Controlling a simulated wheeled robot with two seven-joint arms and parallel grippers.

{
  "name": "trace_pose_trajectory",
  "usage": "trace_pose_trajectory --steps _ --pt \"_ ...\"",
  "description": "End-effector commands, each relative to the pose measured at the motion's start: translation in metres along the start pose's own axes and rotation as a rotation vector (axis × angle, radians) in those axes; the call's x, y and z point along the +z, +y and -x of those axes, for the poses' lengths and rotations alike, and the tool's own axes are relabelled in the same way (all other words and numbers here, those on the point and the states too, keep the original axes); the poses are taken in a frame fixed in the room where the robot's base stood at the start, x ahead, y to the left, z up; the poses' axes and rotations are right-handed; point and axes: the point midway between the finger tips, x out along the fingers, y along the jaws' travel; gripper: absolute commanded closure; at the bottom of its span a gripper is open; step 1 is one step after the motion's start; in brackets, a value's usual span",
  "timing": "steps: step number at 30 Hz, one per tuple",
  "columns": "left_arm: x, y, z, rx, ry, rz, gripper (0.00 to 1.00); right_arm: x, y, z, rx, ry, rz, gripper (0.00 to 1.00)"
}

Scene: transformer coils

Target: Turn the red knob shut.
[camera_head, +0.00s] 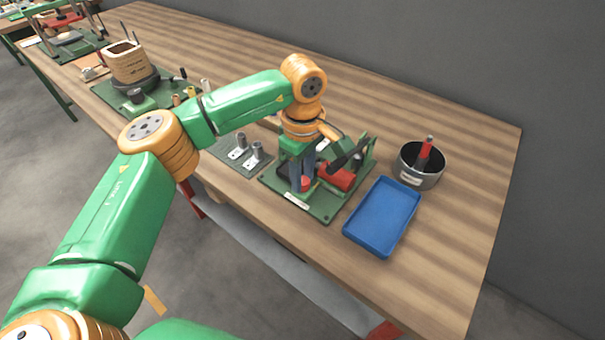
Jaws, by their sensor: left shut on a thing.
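The red knob (306,183) is low on a green fixture board (325,209) on the wooden table. My left gripper (301,186) points down at it from above. Its dark fingers are shut on the knob, and they hide part of it. A red block-shaped part (338,174) with a black handle (350,157) is mounted on the same board, just right of the fingers. My right gripper is out of view.
A blue tray (383,217) and a metal pot (419,178) with a red-handled tool stand to the right. Grey metal fittings (245,153) are to the left. A wound coil (127,63) stands further back left. The table's right end is clear.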

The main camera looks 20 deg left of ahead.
Motion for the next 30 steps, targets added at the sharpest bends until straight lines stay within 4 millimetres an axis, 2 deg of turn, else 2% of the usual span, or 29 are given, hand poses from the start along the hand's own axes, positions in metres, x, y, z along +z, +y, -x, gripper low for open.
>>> trace_pose_trajectory --steps 13,14,15,17,26,30 --pt "0.0 0.0 0.0 0.001 -0.001 -0.01 1.0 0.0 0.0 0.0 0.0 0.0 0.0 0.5" --pt "0.0 0.0 0.0 0.001 -0.001 -0.01 0.59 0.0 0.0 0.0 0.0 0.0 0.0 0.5" --pt "0.0 0.0 0.0 0.001 0.0 -0.01 0.48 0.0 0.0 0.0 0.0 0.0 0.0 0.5" --pt "0.0 0.0 0.0 0.001 0.0 -0.009 0.34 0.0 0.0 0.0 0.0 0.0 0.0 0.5" --pt "0.0 0.0 0.002 0.001 0.0 -0.008 0.34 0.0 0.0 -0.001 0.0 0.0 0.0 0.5" --pt "0.0 0.001 0.027 0.005 0.001 -0.009 0.34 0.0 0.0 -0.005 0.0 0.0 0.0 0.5"
